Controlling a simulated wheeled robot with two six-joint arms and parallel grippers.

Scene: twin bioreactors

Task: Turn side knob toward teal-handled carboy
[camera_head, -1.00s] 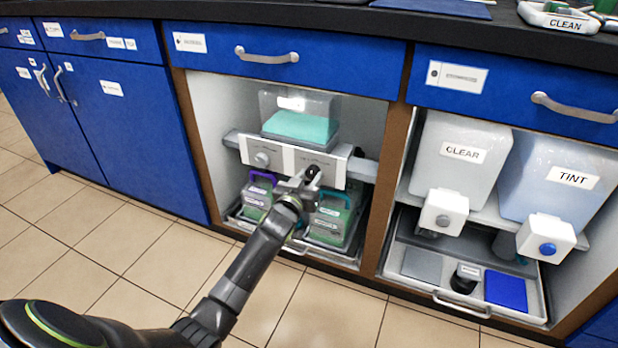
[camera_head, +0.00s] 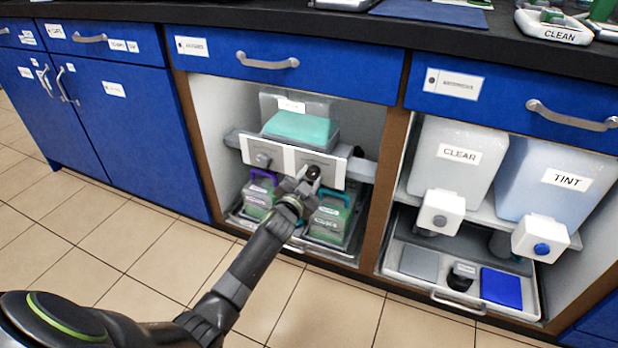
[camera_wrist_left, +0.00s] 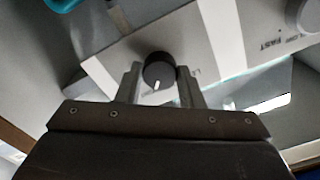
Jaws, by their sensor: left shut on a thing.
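The side knob is dark and round with a white mark; it sits at the right end of the white panel (camera_head: 310,164) in the open middle cabinet. In the left wrist view the knob (camera_wrist_left: 158,72) is between the two fingers, its white mark pointing toward the bottom of the picture. My left gripper (camera_head: 307,180) is shut on it, also in the wrist view (camera_wrist_left: 157,85). The teal-handled carboy (camera_head: 328,222) stands below the panel on the right, partly hidden by my gripper. The purple-handled carboy (camera_head: 258,197) stands below on the left. My right gripper is out of view.
A grey knob (camera_head: 263,160) is on the panel's left part. A clear tank with teal liquid (camera_head: 300,127) stands above. The CLEAR (camera_head: 458,170) and TINT (camera_head: 560,190) tanks fill the right cabinet. The tiled floor in front is clear.

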